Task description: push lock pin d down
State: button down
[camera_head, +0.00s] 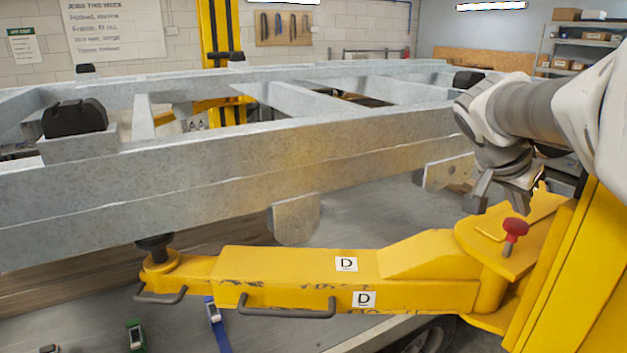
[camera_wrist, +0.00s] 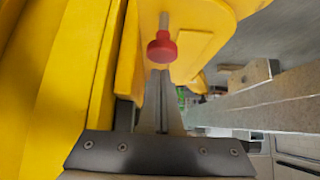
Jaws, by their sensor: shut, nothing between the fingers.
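Lock pin D is a red knob (camera_head: 515,228) on a shaft. It stands up from the yellow plate at the inner end of the lift arm marked D (camera_head: 400,262). In the wrist view the red knob (camera_wrist: 162,48) sits just beyond my fingertips, with a length of bare metal shaft between it and the yellow plate. My gripper (camera_head: 476,204) is above the plate, up and left of the knob in the head view. In the wrist view its fingers (camera_wrist: 160,74) are together and empty. I cannot tell whether they touch the knob.
The yellow lift post (camera_head: 575,285) rises close on the right. The grey trailer frame (camera_head: 230,155) spans the left and middle, with a hanging bracket (camera_head: 448,172) near my gripper. The lift arm's round pad (camera_head: 157,248) is under the frame.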

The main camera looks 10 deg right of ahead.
aim_at(514, 225)
jog(key=shift+f, duration=0.55)
jog(key=shift+f, duration=0.1)
notch_tip(514, 225, down, 4)
jog(key=b, duration=0.4)
jog(key=shift+r+b, duration=0.25)
jog(key=shift+b, duration=0.05)
jog(key=shift+r+p, duration=0.35)
notch_tip(514, 225, up, 4)
jog(key=shift+r+p, duration=0.25)
jog(key=shift+p, duration=0.85)
jog(key=b+v, duration=0.1)
jog(key=v, duration=0.8)
jog(key=shift+a, duration=0.25)
